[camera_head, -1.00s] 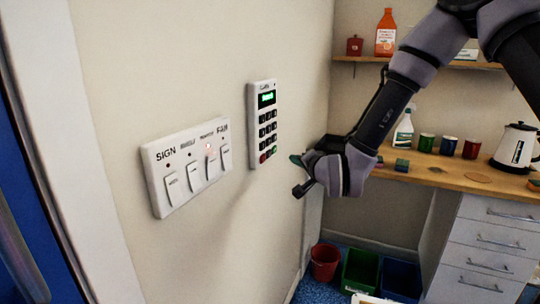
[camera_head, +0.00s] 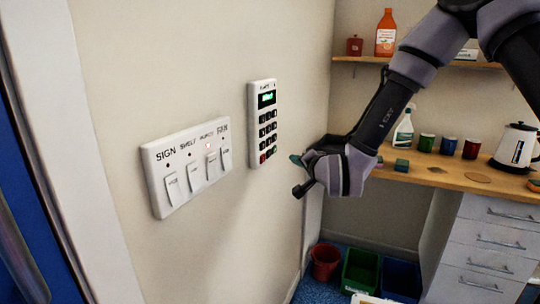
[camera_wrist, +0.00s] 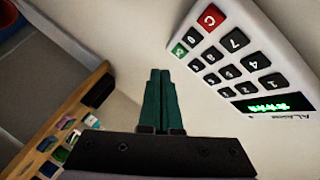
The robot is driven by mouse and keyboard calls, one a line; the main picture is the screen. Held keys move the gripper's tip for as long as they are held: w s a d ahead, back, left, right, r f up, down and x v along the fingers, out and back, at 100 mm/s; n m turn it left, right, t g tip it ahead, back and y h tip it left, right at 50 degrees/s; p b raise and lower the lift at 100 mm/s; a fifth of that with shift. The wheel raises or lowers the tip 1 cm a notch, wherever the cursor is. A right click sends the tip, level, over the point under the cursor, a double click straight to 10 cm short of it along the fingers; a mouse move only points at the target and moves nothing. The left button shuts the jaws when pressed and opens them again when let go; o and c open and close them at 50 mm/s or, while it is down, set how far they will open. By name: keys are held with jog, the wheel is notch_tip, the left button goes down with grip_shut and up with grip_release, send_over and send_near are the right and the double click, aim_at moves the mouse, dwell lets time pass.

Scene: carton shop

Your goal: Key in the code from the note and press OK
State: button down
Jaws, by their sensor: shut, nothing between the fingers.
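A white keypad (camera_head: 251,125) with dark keys, a red key, a green key and a lit green display (camera_head: 267,98) is fixed to the wall. The display's characters are too blurred to read. No note is recognisable in these views.
A white switch panel (camera_head: 160,201) with several rocker switches is on the wall left of the keypad. A wooden counter (camera_head: 440,177) with cups and a kettle (camera_head: 513,147) stands at the right. Bins (camera_head: 325,262) are on the floor below.

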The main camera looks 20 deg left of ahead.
aim_at(274, 150)
jog(key=w+d+n, duration=0.4)
jog(key=n, duration=1.3)
jog(key=shift+w+d+r+g, duration=0.15)
jog(key=shift+r+g, duration=0.2)
jog(key=shift+g, duration=0.05)
jog(key=a, duration=0.9)
jog(key=shift+w, duration=0.35)
jog(key=shift+a, duration=0.1)
dwell(0.9)
jog(key=shift+a, duration=0.3)
